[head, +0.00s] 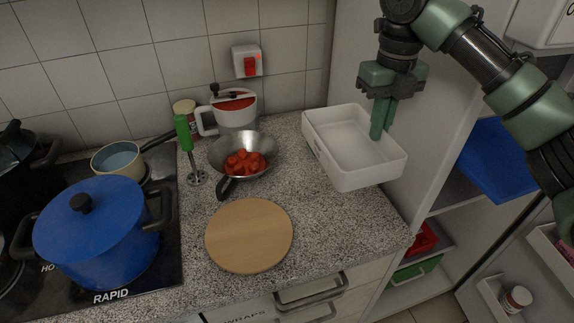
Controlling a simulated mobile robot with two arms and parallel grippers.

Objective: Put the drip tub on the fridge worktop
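The drip tub (345,170) is a white, open, empty rectangular tub at the right end of the speckled worktop (325,235). Its near right corner is at the worktop's right edge; I cannot tell whether its base touches the surface. My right gripper (383,120) points down at the tub's far right wall. One finger is inside the tub and the other is behind the wall, with the rim between them, and they look closed on it. My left gripper is not in view.
A round wooden board (249,236), a pan of red pieces (243,160), a green hand blender (187,145) and a white pot (234,110) stand left of the tub. A blue pot (97,232) is on the hob. Bare worktop lies between board and tub. Open shelves are at right.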

